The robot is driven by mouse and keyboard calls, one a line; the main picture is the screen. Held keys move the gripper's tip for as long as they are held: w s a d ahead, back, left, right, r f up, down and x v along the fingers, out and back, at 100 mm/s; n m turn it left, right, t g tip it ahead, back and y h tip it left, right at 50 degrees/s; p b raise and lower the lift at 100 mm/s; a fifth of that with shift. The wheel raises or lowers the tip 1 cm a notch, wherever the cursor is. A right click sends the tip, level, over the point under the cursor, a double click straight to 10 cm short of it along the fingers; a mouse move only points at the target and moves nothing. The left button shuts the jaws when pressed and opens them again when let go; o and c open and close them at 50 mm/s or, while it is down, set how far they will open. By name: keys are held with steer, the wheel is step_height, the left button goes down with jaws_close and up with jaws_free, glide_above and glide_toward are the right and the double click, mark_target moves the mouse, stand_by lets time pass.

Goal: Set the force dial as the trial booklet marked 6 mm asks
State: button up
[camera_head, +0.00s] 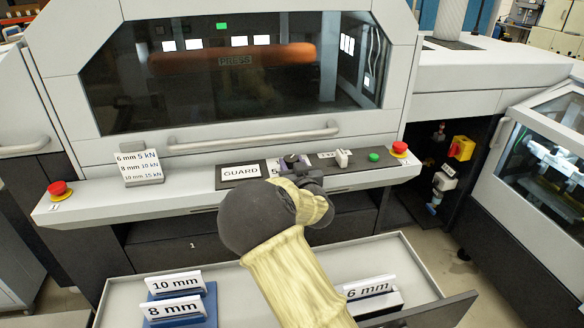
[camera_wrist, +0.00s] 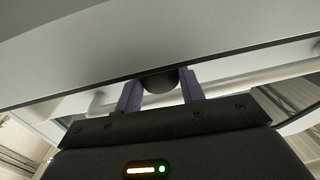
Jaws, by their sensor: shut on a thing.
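The force dial (camera_wrist: 160,85) shows in the wrist view as a dark round knob between the two purple fingers of my gripper (camera_wrist: 161,90). In the head view my gripper (camera_head: 292,165) is at the control panel, right of the GUARD label, and is shut on the dial. My gripper and arm hide most of the dial and its scale, so its setting cannot be read. The booklet marked 6 mm (camera_head: 369,287) stands at the right of the front tray. A card (camera_head: 138,167) on the machine reads 6 mm 5 kN, 8 mm 10 kN, 10 mm 15 kN.
Booklets marked 10 mm (camera_head: 174,282) and 8 mm (camera_head: 174,309) stand on the tray's left. Red buttons (camera_head: 59,188) (camera_head: 399,149) sit at both panel ends. A white switch (camera_head: 342,157) and a green button (camera_head: 374,157) lie right of my gripper. A handle bar (camera_head: 250,138) runs above.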

steer(key=n+g+y, duration=0.2)
steer(key=y, duration=0.1)
steer(key=shift+w+d+r+n+y+b, duration=0.1)
steer(key=shift+w+d+n+y+b, duration=0.05)
steer(key=shift+d+n+y+b, duration=0.2)
steer(key=n+g+y, duration=0.2)
steer(key=y, duration=0.1)
steer(key=shift+w+d+n+g, duration=0.1)
steer(key=shift+w+n+g, duration=0.05)
steer(key=shift+n+g, duration=0.25)
steer(key=shift+w+d+r+n+g+y+p, duration=0.1)
steer(key=shift+n+g+y+p, duration=0.65)
steer(key=shift+g+y, duration=0.2)
steer(key=shift+w+f+n+g+y+p, duration=0.1)
steer(key=shift+n+g+y+p, duration=0.45)
steer(key=shift+n+g, duration=0.55)
steer(key=shift+f+n+g+y+p, duration=0.1)
steer(key=shift+n+g+y+p, duration=0.45)
steer(key=shift+g, duration=0.9)
steer(key=o, duration=1)
steer(key=shift+f, duration=0.1)
steer(key=shift+c, duration=0.2)
steer(key=shift+t+b, duration=0.45)
steer(key=shift+t, duration=0.05)
